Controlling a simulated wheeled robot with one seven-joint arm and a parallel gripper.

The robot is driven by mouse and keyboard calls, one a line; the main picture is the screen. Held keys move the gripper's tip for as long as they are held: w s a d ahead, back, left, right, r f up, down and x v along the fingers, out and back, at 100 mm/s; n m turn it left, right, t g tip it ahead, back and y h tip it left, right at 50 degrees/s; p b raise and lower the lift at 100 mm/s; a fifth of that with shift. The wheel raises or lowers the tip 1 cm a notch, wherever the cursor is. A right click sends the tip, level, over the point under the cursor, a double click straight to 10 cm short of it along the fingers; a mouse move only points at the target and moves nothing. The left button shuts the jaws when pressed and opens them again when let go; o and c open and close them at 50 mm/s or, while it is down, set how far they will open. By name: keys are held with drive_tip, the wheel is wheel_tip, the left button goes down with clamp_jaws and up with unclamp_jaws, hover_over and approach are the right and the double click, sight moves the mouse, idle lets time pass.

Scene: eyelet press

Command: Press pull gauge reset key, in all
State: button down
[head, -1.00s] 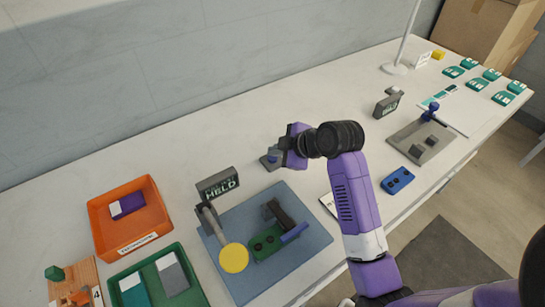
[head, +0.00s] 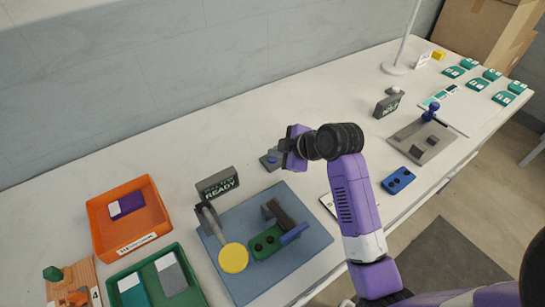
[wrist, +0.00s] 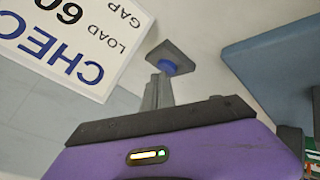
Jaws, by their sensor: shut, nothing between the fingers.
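The key, a blue button on a dark grey square base, shows in the wrist view (wrist: 170,64) and beside my gripper in the head view (head: 271,159). My gripper (wrist: 158,85) is shut and empty. Its fingertips lie close to the button's near side; I cannot tell whether they touch it. In the head view, my gripper (head: 284,150) is partly hidden by its own wrist. A dark display (head: 218,184) left of the key reads READY on its lower line; its upper line is too small to read.
A blue mat (head: 220,270) in front carries a green fixture (head: 266,244) and a yellow disc (head: 233,258). An orange tray (head: 97,225) and a green tray (head: 125,272) stand left. A second display (head: 387,105) stands right. A CHECK card (wrist: 75,40) lies near my gripper.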

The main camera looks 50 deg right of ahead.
sight(275, 160)
idle(0.5)
drive_tip(key=shift+r+p, duration=0.8)
drive_tip(key=shift+p, duration=0.05)
wheel_tip(275, 160, up, 5)
drive_tip(key=p, duration=0.4)
drive_tip(key=shift+p, duration=0.3)
idle(0.5)
